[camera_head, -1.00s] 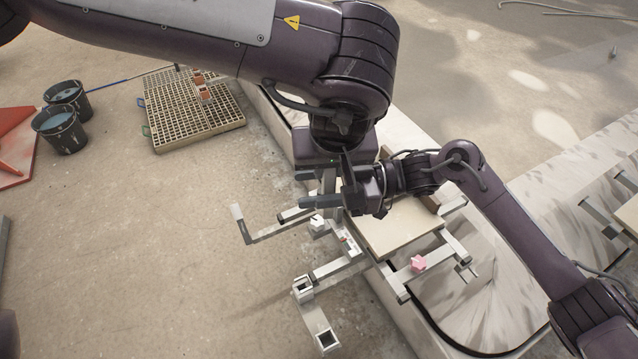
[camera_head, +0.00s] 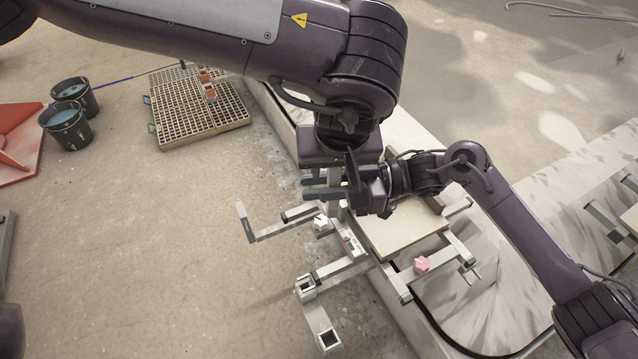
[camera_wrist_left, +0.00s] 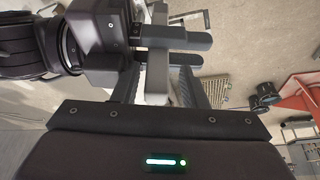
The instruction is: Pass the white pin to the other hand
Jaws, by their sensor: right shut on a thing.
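The white pin (camera_wrist_left: 157,60) is a pale square bar in the left wrist view. My right gripper (camera_wrist_left: 190,40) comes in from the left there and is shut across the pin. My left gripper (camera_wrist_left: 157,88) has one finger on each side of the pin, with narrow gaps, and looks open around it. In the head view, my left gripper (camera_head: 338,165) hangs down from above, and my right gripper (camera_head: 318,187) reaches in from the right just below it. The pin is mostly hidden by the fingers there.
Below the grippers is a metal frame with a pale board (camera_head: 405,232), a white block (camera_head: 320,223) and a pink block (camera_head: 421,264). Its metal arms stick out to the left and front. Buckets (camera_head: 66,125) and a grated pallet (camera_head: 205,122) stand at the upper left. The floor between is clear.

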